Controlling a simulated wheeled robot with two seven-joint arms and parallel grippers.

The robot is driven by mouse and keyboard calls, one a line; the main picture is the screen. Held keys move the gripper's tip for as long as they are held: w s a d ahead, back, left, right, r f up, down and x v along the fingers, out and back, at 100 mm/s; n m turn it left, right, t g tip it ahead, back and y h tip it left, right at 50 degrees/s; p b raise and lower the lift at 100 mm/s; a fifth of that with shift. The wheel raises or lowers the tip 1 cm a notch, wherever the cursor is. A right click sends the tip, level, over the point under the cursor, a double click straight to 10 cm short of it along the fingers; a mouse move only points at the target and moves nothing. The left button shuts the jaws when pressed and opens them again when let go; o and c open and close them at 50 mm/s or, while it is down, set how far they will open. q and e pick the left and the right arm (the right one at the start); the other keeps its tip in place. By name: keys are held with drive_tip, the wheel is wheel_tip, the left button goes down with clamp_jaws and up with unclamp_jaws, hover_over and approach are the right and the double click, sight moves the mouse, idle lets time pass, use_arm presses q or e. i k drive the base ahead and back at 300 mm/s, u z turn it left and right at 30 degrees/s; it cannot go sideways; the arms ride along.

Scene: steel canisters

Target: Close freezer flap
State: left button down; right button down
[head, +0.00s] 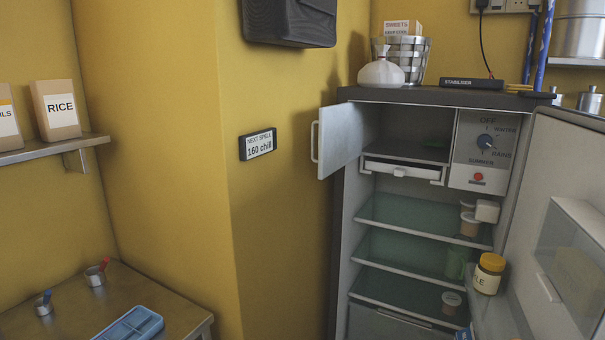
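The freezer flap (347,138) is a pale grey-white panel at the upper left of the open fridge. It stands swung open to the left, hinged near the left side of the freezer compartment (415,135). A white bar handle (314,142) runs upright along its free left edge. The compartment looks empty, with a white drawer or tray (402,170) just below it. Neither of my grippers shows in the head view.
The fridge door (570,225) stands open at the right, with a yellow-lidded jar (488,273) by its shelf. A control panel (482,150) sits right of the freezer compartment. The yellow wall (280,220) is close left of the flap. A metal table (170,300) is at lower left.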

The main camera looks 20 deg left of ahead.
sight(340, 126)
drive_tip(key=k, duration=1.25)
drive_tip(key=u, duration=0.6)
drive_tip(key=i, duration=2.05)
drive_tip(key=z, duration=1.25)
